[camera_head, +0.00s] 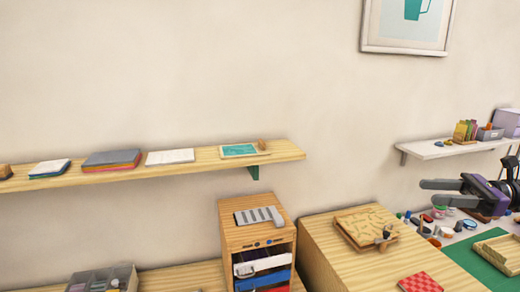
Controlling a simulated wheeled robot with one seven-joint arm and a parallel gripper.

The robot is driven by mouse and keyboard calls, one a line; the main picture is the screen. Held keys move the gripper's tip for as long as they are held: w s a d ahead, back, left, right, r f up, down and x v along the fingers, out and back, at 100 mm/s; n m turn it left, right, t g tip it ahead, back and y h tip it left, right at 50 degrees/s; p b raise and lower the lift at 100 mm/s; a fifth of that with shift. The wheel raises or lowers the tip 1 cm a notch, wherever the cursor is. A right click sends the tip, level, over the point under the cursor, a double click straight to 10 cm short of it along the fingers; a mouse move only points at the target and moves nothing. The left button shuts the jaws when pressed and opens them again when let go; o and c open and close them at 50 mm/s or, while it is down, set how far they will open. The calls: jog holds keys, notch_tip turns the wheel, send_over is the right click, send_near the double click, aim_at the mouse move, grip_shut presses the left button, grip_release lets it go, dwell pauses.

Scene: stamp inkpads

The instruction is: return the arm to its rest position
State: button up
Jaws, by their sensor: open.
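My gripper (436,192) shows at the right in the head camera view. Its two dark grey fingers point left and stand apart, with nothing between them. It is held in the air, over or in front of a table crowded with small items. The rest of my arm runs out of the picture at the right edge.
A wooden shelf (215,166) with books and papers runs along the wall at left. A white shelf (425,153) is behind my gripper. A drawer cabinet (231,236) and a wooden block-like table (325,245) stand below. A green mat (468,258) lies at lower right.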

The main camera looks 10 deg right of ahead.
jog(key=w+f+n+t+h+b, duration=0.2)
jog(key=w+f+n+t+h, duration=0.15)
jog(key=w+f+h, duration=0.7)
jog(key=w+a+f+n+t+h+b, duration=0.2)
jog(key=a+f+b, duration=0.35)
jog(key=f, duration=0.75)
jog(key=w+a+f+n+t+h+b, duration=0.25)
jog(key=a+f, duration=0.55)
jog(key=f, duration=0.4)
jog(key=s+a+f+n+h+b, duration=0.1)
jog(key=s+a+f+n+b, duration=0.55)
jog(key=s, duration=1.15)
jog(key=s+a+f+n+b, duration=0.3)
jog(key=s+a+f+b, duration=0.6)
jog(key=s, duration=0.9)
jog(key=s+a+f+n+h+b, duration=0.1)
jog(key=s+a+f+n+b, duration=0.6)
jog(key=s, duration=1.1)
notch_tip(320, 180, up, 16)
jog(key=d+m+p, duration=0.3)
jog(key=p, duration=0.9)
jog(key=shift+w+f+p, duration=0.15)
jog(key=shift+p, duration=0.15)
